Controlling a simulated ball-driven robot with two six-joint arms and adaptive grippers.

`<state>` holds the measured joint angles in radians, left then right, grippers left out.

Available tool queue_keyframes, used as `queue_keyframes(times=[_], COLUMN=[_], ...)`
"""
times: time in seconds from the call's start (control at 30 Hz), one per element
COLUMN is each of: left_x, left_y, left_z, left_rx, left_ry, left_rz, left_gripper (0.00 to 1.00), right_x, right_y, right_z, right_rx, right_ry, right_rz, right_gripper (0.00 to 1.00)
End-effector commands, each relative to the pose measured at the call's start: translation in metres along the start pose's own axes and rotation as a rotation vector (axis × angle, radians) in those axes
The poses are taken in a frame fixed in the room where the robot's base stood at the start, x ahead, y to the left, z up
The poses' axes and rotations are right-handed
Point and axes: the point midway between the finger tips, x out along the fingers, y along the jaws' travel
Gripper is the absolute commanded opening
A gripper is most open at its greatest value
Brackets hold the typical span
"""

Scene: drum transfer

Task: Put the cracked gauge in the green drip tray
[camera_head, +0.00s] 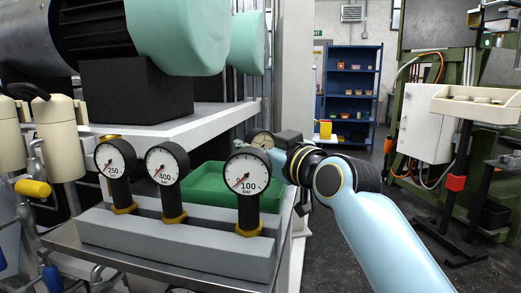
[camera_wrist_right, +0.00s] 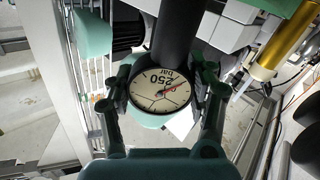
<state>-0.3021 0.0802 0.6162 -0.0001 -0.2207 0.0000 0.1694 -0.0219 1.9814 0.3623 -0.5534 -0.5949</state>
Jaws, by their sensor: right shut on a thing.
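The cracked gauge (camera_head: 262,139) has a cream dial with dark crack lines, and its face (camera_wrist_right: 158,92) reads 250 bar in the right wrist view. My right gripper (camera_wrist_right: 163,78) is shut on it, with one finger on each side of the dial. In the head view the right gripper (camera_head: 273,149) is partly hidden behind an upright gauge. The held gauge is above the back right of the green drip tray (camera_head: 204,184), apart from its floor as far as I can tell. The tray is partly hidden by the front gauges. My left gripper is not in view.
Three black gauges with white dials, a 250 one (camera_head: 115,158), a 400 one (camera_head: 166,162) and a 100 one (camera_head: 246,173), stand upright in a grey block (camera_head: 175,243) before the tray. A white shelf (camera_head: 190,125) overhangs the tray's back left.

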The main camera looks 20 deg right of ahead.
Motion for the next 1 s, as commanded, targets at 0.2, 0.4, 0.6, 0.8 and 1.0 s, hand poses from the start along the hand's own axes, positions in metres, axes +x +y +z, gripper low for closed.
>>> queue_keyframes(times=[0.2, 0.4, 0.6, 0.8, 1.0], left_x=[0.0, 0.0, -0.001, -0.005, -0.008], left_y=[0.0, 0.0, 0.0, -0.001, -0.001], left_z=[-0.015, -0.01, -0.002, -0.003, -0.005], left_rx=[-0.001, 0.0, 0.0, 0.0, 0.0], left_ry=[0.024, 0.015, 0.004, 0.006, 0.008], left_rz=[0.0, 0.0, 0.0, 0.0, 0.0], left_gripper=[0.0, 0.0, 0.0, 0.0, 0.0], right_x=[0.0, 0.0, -0.002, -0.034, -0.08], right_y=[0.0, 0.0, 0.001, 0.001, 0.001], right_z=[0.0, 0.0, -0.001, -0.002, -0.001], right_rx=[-0.001, -0.001, -0.001, -0.004, -0.003], right_ry=[0.001, 0.002, 0.002, 0.001, -0.001], right_rz=[0.001, 0.001, 0.001, 0.0, -0.001], right_gripper=[0.71, 0.81, 0.81, 0.81, 0.81])
